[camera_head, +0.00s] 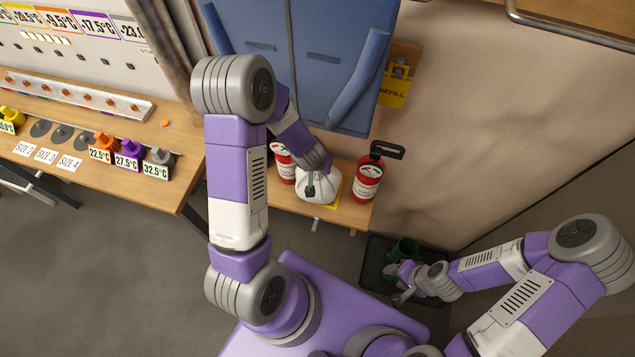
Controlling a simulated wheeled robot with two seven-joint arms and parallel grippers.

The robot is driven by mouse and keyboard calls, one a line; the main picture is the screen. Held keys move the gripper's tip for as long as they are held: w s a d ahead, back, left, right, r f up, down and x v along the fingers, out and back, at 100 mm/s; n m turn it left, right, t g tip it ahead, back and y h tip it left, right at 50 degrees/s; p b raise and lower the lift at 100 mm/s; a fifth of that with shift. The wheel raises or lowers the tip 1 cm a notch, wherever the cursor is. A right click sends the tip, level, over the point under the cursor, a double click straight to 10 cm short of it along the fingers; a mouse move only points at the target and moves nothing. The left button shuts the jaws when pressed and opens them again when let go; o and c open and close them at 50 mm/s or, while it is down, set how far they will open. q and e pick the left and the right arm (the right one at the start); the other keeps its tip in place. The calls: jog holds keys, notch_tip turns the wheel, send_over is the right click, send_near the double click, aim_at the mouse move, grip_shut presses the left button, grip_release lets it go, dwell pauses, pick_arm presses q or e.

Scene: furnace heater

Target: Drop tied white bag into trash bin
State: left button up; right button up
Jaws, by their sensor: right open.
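The tied white bag (318,190) sits on the low wooden shelf between red extinguishers, with a dark knot or tie on top. My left gripper (311,180) is at the top of the bag, its arm reaching down from above. Its fingers are small and partly hidden, so I cannot tell whether they are closed on the tie. My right gripper (401,296) is open and empty, low at the right by a black tray. I cannot make out a trash bin for certain.
Red extinguishers (367,183) (283,163) flank the bag closely. A green object (404,250) stands on the black tray (375,272) near my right gripper. A wooden table (180,190) with coloured weights is at left.

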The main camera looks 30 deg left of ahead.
pick_arm(q)
grip_shut()
dwell(1.2)
